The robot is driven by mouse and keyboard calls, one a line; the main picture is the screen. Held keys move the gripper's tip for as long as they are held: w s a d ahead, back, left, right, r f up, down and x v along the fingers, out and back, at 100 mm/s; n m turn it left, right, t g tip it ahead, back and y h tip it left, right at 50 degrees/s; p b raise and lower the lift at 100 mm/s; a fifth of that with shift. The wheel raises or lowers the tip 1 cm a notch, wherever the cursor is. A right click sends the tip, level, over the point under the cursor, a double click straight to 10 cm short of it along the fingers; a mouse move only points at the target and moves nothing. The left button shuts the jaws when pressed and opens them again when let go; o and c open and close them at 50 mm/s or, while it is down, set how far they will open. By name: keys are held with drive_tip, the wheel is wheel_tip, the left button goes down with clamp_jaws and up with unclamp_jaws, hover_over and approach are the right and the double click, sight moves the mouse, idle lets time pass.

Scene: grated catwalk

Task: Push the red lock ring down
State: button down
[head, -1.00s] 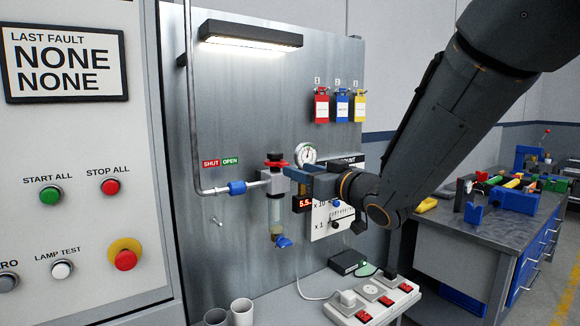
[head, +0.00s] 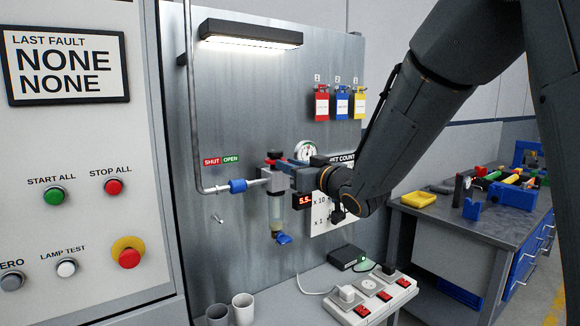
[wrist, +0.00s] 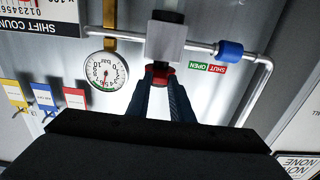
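The red lock ring (head: 274,162) sits at the top of the filter unit on the pipe, under a dark knob (head: 274,154). Below it are a grey block (head: 277,180), a clear bowl (head: 276,206) and a blue drain tap (head: 283,238). My gripper (head: 289,165) reaches in from the right at ring height. In the upside-down wrist view, both fingertips of my gripper (wrist: 160,76) overlap the red ring (wrist: 159,67), beside the grey block (wrist: 166,41). The fingers look close together. They hide part of the ring and the knob; I cannot tell whether they grip or only touch.
A pressure gauge (head: 306,151) and a counter panel (head: 327,213) are close behind my gripper. A blue pipe fitting (head: 238,186) is to the left. Cups (head: 243,308) and a power strip (head: 368,299) are on the shelf below. A cluttered workbench (head: 425,211) stands right.

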drive_tip(key=shift+f+b, duration=0.8)
drive_tip(key=shift+f, duration=0.2)
drive_tip(key=c, duration=1.6)
unclamp_jaws()
drive_tip(key=shift+o, duration=0.2)
drive_tip(key=b+v, duration=0.2)
drive_tip(key=v, duration=0.5)
drive_tip(key=shift+s+d, duration=0.25)
drive_tip(key=shift+s, duration=0.1)
